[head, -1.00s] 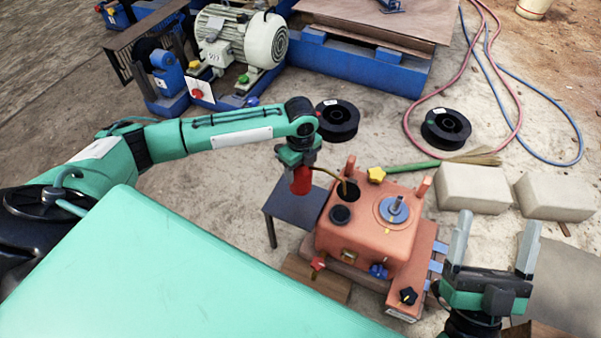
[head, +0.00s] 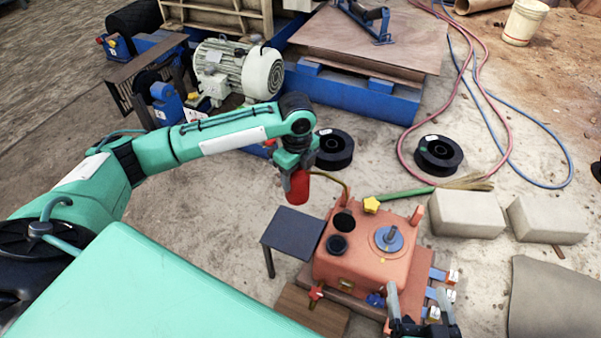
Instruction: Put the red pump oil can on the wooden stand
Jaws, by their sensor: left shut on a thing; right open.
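My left gripper (head: 294,172) is shut on the red pump oil can (head: 298,188) and holds it in the air, roughly upright. The can's thin brass spout (head: 335,180) points right, its tip just above the filler opening of the orange gearbox (head: 370,258). A small dark table-like stand (head: 292,236) is left of the gearbox, below the can in the picture. A brown wooden board (head: 312,310) lies low in front of it; which of these is the wooden stand I cannot tell. My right gripper (head: 420,300) is open and empty at the gearbox's front right.
Black spools (head: 438,156) and pale blocks (head: 467,213) lie on the ground behind and right of the gearbox. A green-handled broom (head: 405,193) lies behind it. An electric motor (head: 238,72) stands at the back. Hoses (head: 480,80) curve at the right.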

